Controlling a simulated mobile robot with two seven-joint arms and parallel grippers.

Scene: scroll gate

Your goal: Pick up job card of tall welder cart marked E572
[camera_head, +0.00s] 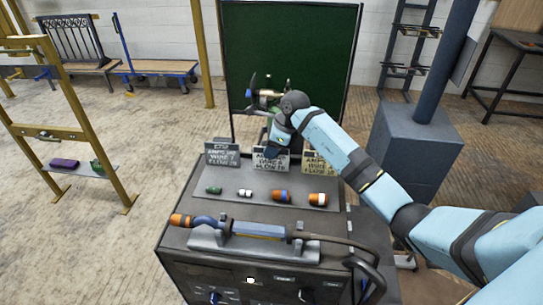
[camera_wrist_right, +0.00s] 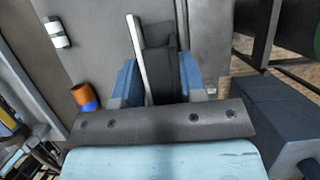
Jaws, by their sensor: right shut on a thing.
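Three job cards stand in a row at the back of the welder cart (camera_head: 180,237): a grey left card (camera_head: 222,155), a white middle card (camera_head: 270,161) and a yellowish right card (camera_head: 318,163). Their top markings are too small to read surely. My right gripper (camera_head: 281,143) is at the middle card, covering part of its top. In the right wrist view my right gripper (camera_wrist_right: 155,75) is shut, its blue fingers either side of the card's thin pale edge (camera_wrist_right: 138,65) and a dark block (camera_wrist_right: 160,65). My left gripper is not in view.
A grey tray (camera_head: 240,203) in front of the cards holds small green, white and orange cylinders. A blue-handled torch (camera_head: 258,230) lies nearer. A green screen (camera_head: 300,40) stands behind, a yellow frame (camera_head: 75,130) left, a blue-grey pedestal (camera_head: 415,135) right.

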